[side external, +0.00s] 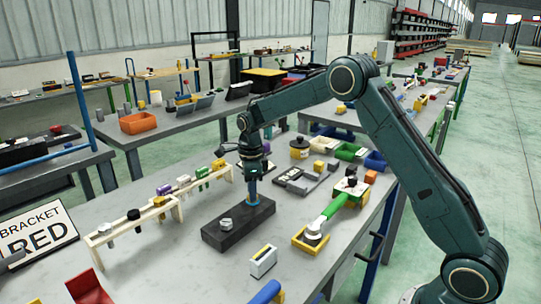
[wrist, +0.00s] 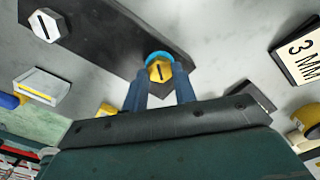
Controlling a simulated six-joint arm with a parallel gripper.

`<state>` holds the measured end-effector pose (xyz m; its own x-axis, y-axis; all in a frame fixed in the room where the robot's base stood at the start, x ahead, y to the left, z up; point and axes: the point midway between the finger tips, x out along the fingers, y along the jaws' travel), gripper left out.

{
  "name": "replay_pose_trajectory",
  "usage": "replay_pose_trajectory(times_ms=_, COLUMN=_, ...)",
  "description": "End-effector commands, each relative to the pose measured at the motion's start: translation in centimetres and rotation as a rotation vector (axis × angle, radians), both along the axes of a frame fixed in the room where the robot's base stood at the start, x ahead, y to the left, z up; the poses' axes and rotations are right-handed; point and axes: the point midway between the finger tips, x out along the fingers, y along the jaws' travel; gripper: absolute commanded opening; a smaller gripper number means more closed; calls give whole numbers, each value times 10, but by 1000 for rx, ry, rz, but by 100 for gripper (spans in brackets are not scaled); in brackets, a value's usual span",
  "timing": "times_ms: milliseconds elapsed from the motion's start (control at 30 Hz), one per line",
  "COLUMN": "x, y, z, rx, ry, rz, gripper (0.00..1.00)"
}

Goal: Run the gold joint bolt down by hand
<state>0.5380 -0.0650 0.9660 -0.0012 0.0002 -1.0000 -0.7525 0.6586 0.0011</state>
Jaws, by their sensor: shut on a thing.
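The gold joint bolt (wrist: 160,70) has a slotted hex head with a blue ring around it, seen between my fingers in the wrist view. My gripper (wrist: 161,84) is shut on it. In the side view my gripper (side external: 253,198) points straight down at the far end of a dark block (side external: 212,236), and the bolt there is hidden or too small to make out. The dark block also shows in the wrist view (wrist: 100,38). A silver slotted hex bolt (wrist: 46,25) stands at the block's other end, and it also shows in the side view (side external: 226,224).
A pale wooden rack (side external: 152,212) with several coloured knobs stands left of the block. A green-handled tool (side external: 334,207) rests with its end in a yellow tray (side external: 311,241) to the right. A small white box (side external: 263,261) stands in front. A 3 MM sign (wrist: 300,48) lies nearby.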

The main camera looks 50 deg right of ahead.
Motion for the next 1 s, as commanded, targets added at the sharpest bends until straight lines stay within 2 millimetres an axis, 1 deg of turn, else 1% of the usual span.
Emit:
replay_pose_trajectory(times_ms=33, x=3, y=-1, z=5, rx=-2, ry=-13, rz=-42, gripper=4)
replay_pose_trajectory(times_ms=200, x=2, y=-1, z=5, rx=-2, ry=-12, rz=-174, gripper=4)
replay_pose_trajectory(times_ms=400, x=2, y=-1, z=5, rx=-1, ry=-13, rz=-277, gripper=4)
replay_pose_trajectory(times_ms=600, x=2, y=-1, z=5, rx=0, ry=-12, rz=-325, gripper=4)
replay_pose_trajectory(times_ms=1000, x=2, y=-1, z=5, rx=0, ry=-12, rz=-331, gripper=4)
